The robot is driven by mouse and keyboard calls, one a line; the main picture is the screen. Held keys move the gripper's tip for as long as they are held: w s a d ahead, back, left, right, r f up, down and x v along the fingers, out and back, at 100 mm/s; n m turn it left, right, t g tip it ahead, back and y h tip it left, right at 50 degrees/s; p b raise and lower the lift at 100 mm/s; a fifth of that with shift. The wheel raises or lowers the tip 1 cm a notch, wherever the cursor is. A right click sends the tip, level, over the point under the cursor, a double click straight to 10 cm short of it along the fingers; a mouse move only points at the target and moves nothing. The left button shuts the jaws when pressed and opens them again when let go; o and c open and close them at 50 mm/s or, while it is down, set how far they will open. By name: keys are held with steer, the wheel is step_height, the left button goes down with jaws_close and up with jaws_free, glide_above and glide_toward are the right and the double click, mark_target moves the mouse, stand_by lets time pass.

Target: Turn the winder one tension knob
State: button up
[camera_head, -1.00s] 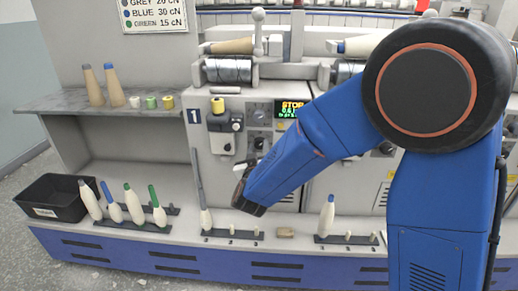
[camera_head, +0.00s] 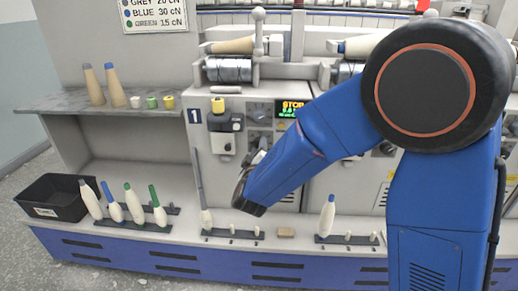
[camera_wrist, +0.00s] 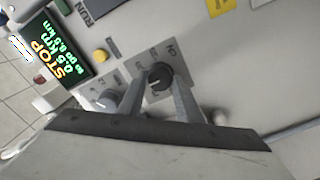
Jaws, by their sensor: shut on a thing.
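A dark round knob (camera_wrist: 160,77) sits on a grey dial plate with small printed marks on the winder panel. My gripper (camera_wrist: 159,90) has one finger on each side of this knob and is shut on it. In the head view my gripper (camera_head: 254,160) is at the front panel of winder one, below the lit display (camera_head: 291,109), and my blue wrist and arm hide part of the panel. A second knob (camera_wrist: 108,99) on its own plate is beside the left finger in the wrist view. The dial's marks are too small to read surely.
The display (camera_wrist: 61,50) reads STOP. A yellow button (camera_wrist: 100,56) is close to the knobs. A black bin (camera_head: 54,199) and several cones stand at left.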

steer(key=shift+f, duration=0.1)
stand_by(0.3)
steer(key=o, duration=1)
steer(key=shift+o, duration=0.2)
steer(key=s, duration=1.7)
steer(key=shift+s+a, duration=0.25)
steer(key=shift+a, duration=0.05)
steer(key=shift+w, duration=0.1)
